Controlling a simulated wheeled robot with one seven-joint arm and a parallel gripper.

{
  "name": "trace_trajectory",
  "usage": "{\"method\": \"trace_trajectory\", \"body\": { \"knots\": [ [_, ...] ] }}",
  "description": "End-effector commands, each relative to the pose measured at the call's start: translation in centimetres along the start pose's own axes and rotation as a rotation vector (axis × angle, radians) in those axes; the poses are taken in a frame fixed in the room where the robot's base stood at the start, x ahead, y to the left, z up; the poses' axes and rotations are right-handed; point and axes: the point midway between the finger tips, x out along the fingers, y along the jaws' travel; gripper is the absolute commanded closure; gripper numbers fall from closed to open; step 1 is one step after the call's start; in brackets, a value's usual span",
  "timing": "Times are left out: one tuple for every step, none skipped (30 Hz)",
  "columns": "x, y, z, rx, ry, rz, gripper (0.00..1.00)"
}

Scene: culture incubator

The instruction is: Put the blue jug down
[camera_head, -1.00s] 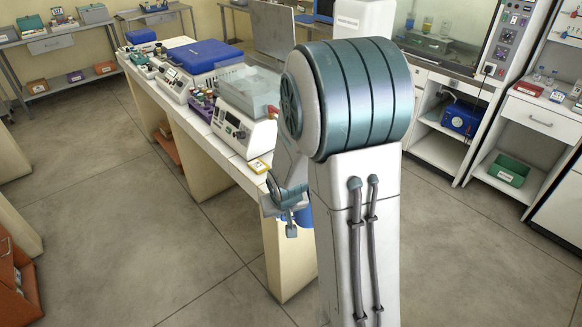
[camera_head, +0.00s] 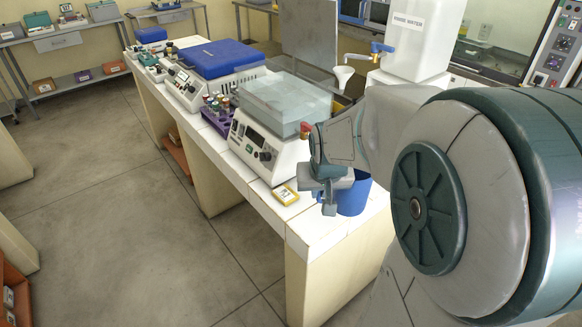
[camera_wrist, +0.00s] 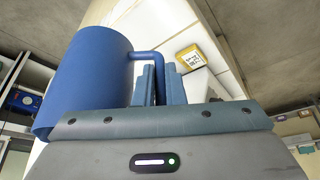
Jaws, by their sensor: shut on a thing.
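The blue jug (camera_head: 352,194) is at the near end of the white bench top (camera_head: 318,222), partly hidden behind my gripper (camera_head: 330,200) in the head view. In the wrist view the jug (camera_wrist: 82,75) shows its body at the left and its handle (camera_wrist: 158,75) between the two fingers of my gripper (camera_wrist: 160,85). The gripper is shut on the handle. The jug is over or on the bench; whether its base touches the top cannot be told.
A yellow labelled box (camera_head: 285,194) lies on the bench left of the jug. A device with a clear lid (camera_head: 275,130) stands behind it. A rinse water container (camera_head: 420,40) with a tap stands at the back right. The bench's front edge is close to the jug.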

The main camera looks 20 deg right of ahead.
Motion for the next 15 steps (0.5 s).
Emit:
{"method": "trace_trajectory", "body": {
  "knots": [
    [0.8,-0.2,-0.6,-0.001,-0.004,0.0,1.0],
    [1.2,-0.3,-0.9,-0.001,-0.003,0.0,1.0],
    [1.8,-0.5,-1.2,-0.002,-0.005,0.0,1.0],
    [2.2,-0.6,-1.6,-0.002,-0.003,0.0,1.0],
    [2.6,-0.7,-1.9,-0.002,-0.003,0.0,1.0],
    [3.2,-0.8,-2.3,-0.001,-0.004,0.0,1.0],
    [3.6,-0.9,-2.5,-0.001,-0.003,0.0,1.0],
    [4.0,-1.0,-2.8,0.0,-0.003,0.0,1.0],
    [4.6,-1.1,-3.3,0.0,-0.003,0.001,1.0],
    [5.0,-1.2,-3.6,-0.001,-0.003,0.001,1.0],
    [5.4,-1.3,-3.9,-0.001,-0.002,0.001,1.0],
    [5.9,-1.4,-4.2,-0.001,-0.002,0.001,1.0],
    [6.3,-1.5,-4.5,-0.001,-0.002,0.001,1.0],
    [6.6,-1.6,-4.7,0.0,-0.002,0.001,1.0],
    [7.0,-1.7,-5.0,0.0,-0.001,0.001,1.0]
  ]
}}
